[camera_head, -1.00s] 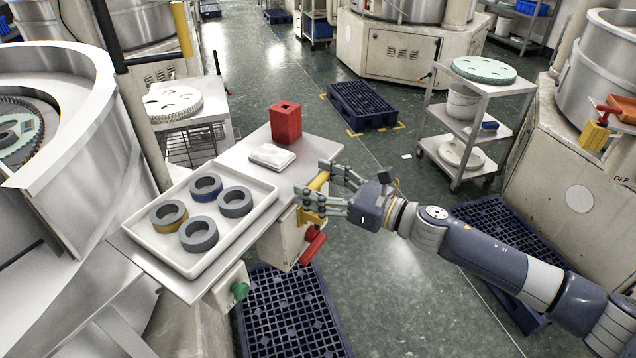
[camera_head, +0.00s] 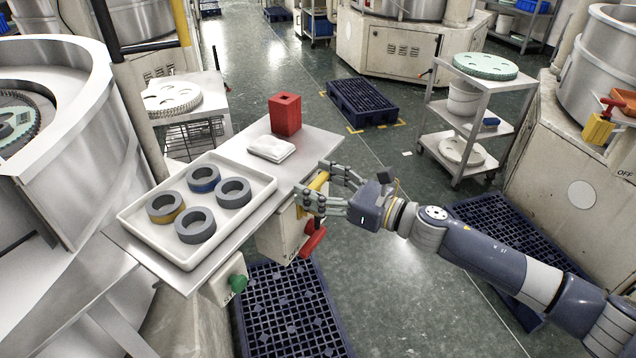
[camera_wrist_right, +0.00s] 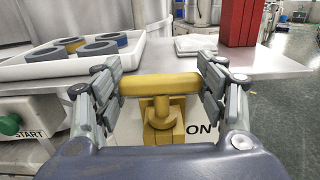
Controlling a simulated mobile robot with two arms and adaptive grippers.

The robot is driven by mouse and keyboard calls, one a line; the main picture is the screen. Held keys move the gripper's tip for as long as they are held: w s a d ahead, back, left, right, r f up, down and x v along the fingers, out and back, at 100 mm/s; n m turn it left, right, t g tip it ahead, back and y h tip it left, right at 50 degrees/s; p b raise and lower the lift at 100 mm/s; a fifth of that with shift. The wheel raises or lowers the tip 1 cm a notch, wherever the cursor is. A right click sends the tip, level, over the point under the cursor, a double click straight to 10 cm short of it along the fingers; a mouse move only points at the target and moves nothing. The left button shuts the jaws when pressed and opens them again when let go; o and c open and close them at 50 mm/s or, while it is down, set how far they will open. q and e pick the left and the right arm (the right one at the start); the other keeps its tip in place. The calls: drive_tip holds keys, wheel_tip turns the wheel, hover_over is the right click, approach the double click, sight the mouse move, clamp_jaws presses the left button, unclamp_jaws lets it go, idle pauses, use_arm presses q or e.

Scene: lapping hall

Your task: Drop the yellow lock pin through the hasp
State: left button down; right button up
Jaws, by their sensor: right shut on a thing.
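The yellow lock pin (camera_head: 319,181) is held crosswise between the fingers of my right gripper (camera_head: 325,189), beside the right edge of the steel table. In the right wrist view, the bar of the pin (camera_wrist_right: 160,84) lies level between the two sets of fingers of my right gripper (camera_wrist_right: 161,88). A yellow stem runs down from its middle to a yellow bracket (camera_wrist_right: 164,132), seemingly the hasp, on the pale switch box. I cannot tell whether the stem's end is inside the bracket or above it. My left gripper is not in view.
A white tray (camera_head: 139,225) with several rings, a folded white cloth (camera_head: 271,148) and a red block (camera_head: 285,114) are on the table (camera_head: 232,147). A red handle (camera_head: 313,242) and green button (camera_head: 238,283) are below its edge. A cart (camera_head: 468,128) stands right.

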drive_tip(key=o, duration=1.2)
drive_tip(key=shift+d+f, duration=0.1)
drive_tip(key=shift+s+d, duration=0.2)
drive_tip(key=shift+d, duration=0.1)
drive_tip(key=v, duration=1.1)
drive_tip(key=shift+s, duration=0.2)
